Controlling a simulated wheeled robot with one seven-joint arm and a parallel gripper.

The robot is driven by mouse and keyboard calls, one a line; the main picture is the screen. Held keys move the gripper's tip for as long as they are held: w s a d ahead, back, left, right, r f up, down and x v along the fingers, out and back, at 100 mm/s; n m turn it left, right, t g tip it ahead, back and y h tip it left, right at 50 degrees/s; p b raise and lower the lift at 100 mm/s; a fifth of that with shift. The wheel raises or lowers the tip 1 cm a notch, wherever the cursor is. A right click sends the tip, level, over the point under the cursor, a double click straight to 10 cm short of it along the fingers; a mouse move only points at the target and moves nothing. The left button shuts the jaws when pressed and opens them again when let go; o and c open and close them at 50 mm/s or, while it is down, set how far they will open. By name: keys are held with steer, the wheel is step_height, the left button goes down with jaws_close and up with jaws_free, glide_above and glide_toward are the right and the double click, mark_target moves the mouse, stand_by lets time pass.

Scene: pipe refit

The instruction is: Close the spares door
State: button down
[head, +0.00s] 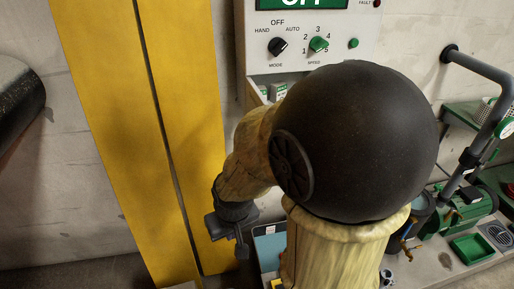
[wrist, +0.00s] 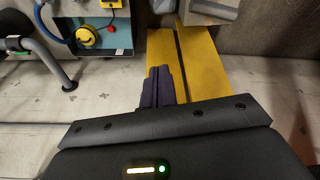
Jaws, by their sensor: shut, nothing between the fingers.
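Two tall yellow panels (head: 185,120) with a dark gap between them stand at the left in the head view. They also show in the wrist view (wrist: 205,65), beyond my fingers. No label shows on them, so I cannot tell whether either is the spares door. An open blue-grey box (wrist: 105,38) with a yellow round item inside is at the upper left of the wrist view; I cannot make out its door. My gripper (wrist: 159,70) is shut and empty, its fingers in front of the yellow surface. In the head view my gripper (head: 243,250) is low, partly hidden by my arm.
A control panel (head: 310,35) with two knobs is at the top of the head view. A grey bent pipe (head: 480,68) and a green pump (head: 470,212) are at the right. A dark cylinder (head: 15,105) is at the far left. My arm blocks the middle.

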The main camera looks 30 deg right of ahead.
steer(key=w+r+n+g+h+p, duration=0.2)
steer(key=w+r+n+h+p, duration=0.2)
steer(key=r+n+p, duration=0.3)
steer(key=w+r+n+g+h+p, duration=0.2)
steer(key=r+n+p, duration=0.6)
steer(key=r+p, duration=0.9)
steer(key=w+h+p, duration=0.2)
steer(key=p, duration=0.2)
steer(key=shift+w+d+n+h+p, duration=0.3)
steer(key=shift+w+d+h, duration=0.1)
steer(key=shift+d, duration=0.1)
steer(key=s+d+r+p+x, duration=0.1)
steer(key=d+r+p+x, duration=0.1)
steer(key=x, duration=1)
steer(key=shift+d+f+p, duration=0.2)
steer(key=shift+f+p, duration=0.05)
steer(key=shift+p, duration=0.65)
steer(key=shift+w, duration=0.1)
